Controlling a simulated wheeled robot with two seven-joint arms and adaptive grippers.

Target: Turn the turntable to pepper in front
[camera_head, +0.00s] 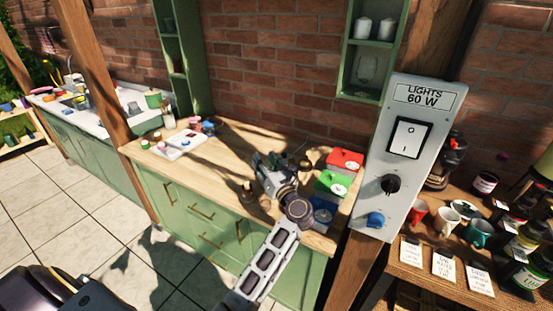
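I cannot make out a turntable or a pepper container for sure. Small dark items show at the gripper's far side and a small brownish item (248,190) stands at its left; the gripper and wrist cover part of this spot.
Red (345,160), green (333,183) and blue (320,214) boxes stand right of the gripper. A white tray (181,145) with small items lies left. A post with a grey lights panel (408,150) rises at right, before a shelf with mugs (446,220) and jars.

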